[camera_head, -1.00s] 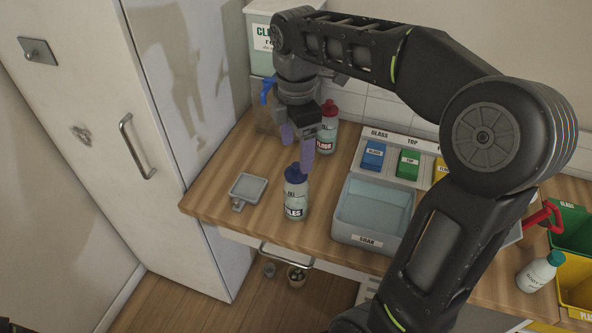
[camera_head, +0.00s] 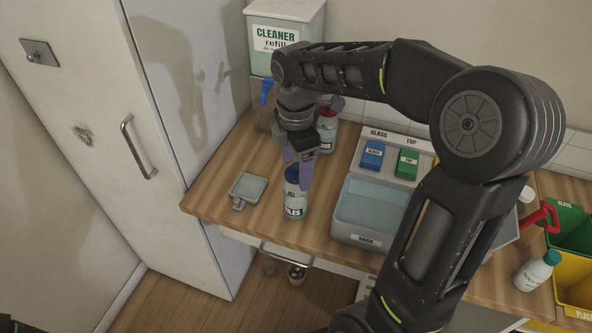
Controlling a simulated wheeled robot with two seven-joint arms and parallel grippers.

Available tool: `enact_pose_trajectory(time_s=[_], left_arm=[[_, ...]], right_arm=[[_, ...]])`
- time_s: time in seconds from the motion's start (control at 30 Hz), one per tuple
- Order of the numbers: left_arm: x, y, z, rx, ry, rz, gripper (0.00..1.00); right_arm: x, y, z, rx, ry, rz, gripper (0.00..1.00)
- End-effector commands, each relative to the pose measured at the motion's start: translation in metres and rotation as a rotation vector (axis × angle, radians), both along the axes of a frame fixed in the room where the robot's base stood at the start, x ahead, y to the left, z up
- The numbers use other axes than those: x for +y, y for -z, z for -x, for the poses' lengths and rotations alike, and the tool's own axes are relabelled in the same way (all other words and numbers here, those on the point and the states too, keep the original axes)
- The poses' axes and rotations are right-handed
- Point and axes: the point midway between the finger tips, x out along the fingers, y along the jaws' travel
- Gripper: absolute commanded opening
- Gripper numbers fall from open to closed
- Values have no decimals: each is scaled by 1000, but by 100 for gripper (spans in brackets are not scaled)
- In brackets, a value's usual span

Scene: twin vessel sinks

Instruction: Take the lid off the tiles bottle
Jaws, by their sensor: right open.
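The tiles bottle (camera_head: 294,204) stands upright on the wooden counter, left of the grey soak tray. Its dark blue lid (camera_head: 292,174) is on top. My right gripper (camera_head: 298,178) points down at the lid, its purple-grey fingers open and spread on either side of it. Whether the fingers touch the lid is not clear. The front of the lid shows between the fingers. My left gripper is not in view.
The floor bottle with a red lid (camera_head: 327,130) stands just behind my gripper. A small grey square dish (camera_head: 248,188) lies to the left. The soak tray (camera_head: 360,233) is to the right. A cleaner refill tank (camera_head: 283,22) stands at the back.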

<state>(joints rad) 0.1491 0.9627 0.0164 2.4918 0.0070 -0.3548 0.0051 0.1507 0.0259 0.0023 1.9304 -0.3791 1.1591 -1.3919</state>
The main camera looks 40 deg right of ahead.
Motion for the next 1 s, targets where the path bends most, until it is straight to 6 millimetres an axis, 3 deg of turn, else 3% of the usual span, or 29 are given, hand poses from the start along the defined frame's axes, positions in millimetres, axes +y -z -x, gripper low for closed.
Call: enact_pose_trajectory(time_s=[0.13,0.83,1.0], left_arm=[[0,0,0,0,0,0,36],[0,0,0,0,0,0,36],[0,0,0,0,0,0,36]], right_arm=[[0,0,0,0,0,0,70],[0,0,0,0,0,0,13],[0,0,0,0,0,0,11]])
